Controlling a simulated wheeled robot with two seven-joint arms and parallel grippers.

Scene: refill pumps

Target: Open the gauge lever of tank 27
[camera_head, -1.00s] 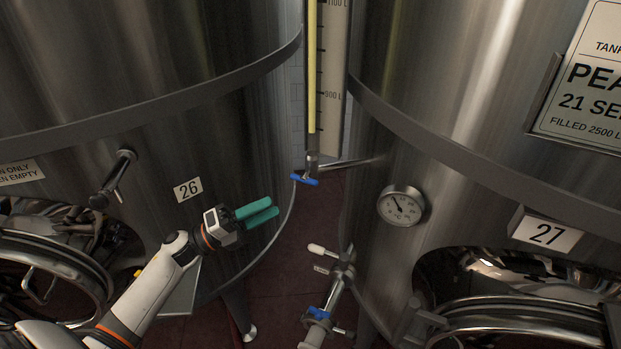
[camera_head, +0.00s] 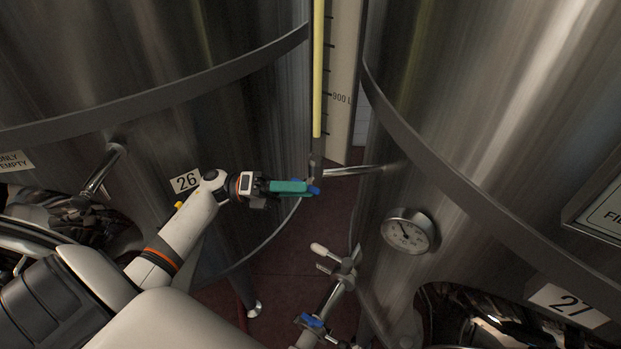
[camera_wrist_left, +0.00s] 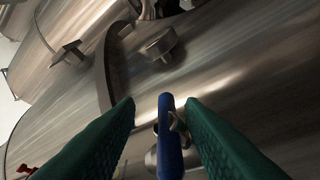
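The gauge lever (camera_head: 314,190) is a small blue handle at the foot of the sight gauge, on the pipe from tank 27 (camera_head: 463,150). My left gripper (camera_head: 307,188) is at the lever in the head view, and its green fingers hide most of it. In the left wrist view the blue lever (camera_wrist_left: 169,137) stands upright between the two green fingers of my left gripper (camera_wrist_left: 160,112). The fingers are apart, with a visible gap on each side of the lever. My right gripper is not in view.
Tank 26 (camera_head: 250,130) curves close behind my left arm. A dial gauge (camera_head: 408,231) sticks out from tank 27. Below it is a valve pipe with another blue handle (camera_head: 313,321). The yellow gauge tube (camera_head: 319,70) rises above the lever.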

